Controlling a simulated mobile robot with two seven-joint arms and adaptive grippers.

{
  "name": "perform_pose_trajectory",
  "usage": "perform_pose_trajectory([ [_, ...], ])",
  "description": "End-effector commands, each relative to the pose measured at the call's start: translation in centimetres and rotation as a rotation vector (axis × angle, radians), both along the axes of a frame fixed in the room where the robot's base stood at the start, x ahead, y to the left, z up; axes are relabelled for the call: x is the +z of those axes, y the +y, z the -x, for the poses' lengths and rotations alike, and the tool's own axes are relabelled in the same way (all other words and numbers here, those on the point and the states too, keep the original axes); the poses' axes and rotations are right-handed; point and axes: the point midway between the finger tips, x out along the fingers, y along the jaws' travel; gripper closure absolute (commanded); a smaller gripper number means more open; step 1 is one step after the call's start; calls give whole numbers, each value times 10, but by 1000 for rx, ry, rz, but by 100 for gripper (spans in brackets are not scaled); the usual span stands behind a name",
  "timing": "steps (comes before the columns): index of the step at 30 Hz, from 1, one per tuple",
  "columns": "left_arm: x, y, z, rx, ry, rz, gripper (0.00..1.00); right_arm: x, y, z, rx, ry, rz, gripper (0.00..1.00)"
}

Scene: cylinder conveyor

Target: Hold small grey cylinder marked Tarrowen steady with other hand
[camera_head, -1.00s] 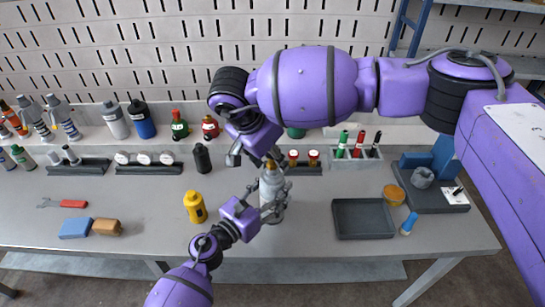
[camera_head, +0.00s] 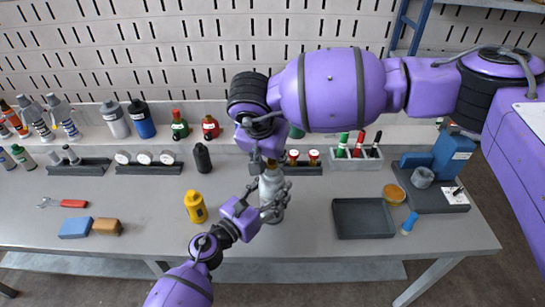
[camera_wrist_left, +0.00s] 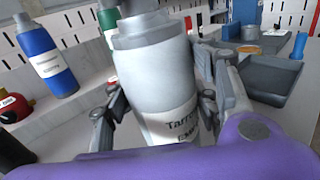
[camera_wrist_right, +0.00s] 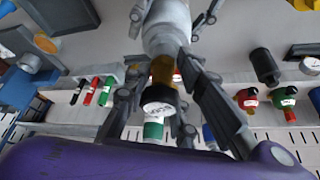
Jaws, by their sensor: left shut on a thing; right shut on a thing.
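The small grey cylinder (camera_head: 271,186) stands upright at the front middle of the bench. Its label, partly readable as "Tarrow…", faces the left wrist view (camera_wrist_left: 178,125). My left gripper (camera_head: 274,200) is shut around the cylinder's body, one finger on each side. My right gripper (camera_head: 268,164) is over the cylinder's top from above and shut on its valve end. The right wrist view shows the cylinder's brass neck (camera_wrist_right: 162,70) and dark round cap (camera_wrist_right: 159,94) between the fingers. In the head view the right gripper hides this top part.
A yellow bottle (camera_head: 195,207) stands left of the cylinder and a black bottle (camera_head: 202,158) behind it. An empty dark tray (camera_head: 363,234) lies to the right. Beyond it is a blue device (camera_head: 452,152) on a dark base. Racks and bottles line the back.

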Motion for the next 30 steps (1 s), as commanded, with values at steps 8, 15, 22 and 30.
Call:
perform_pose_trajectory([
  [8,0,-2,1,-6,-3,-4,77,0,1,2,130,4,2,100],
  [15,0,-2,1,-5,-3,-5,77,-1,1,3,193,6,0,100],
  [22,0,-2,0,-3,-3,-5,77,0,1,3,521,5,-2,100],
  [30,0,-1,0,-1,-1,-3,77,0,2,3,654,5,-1,100],
])
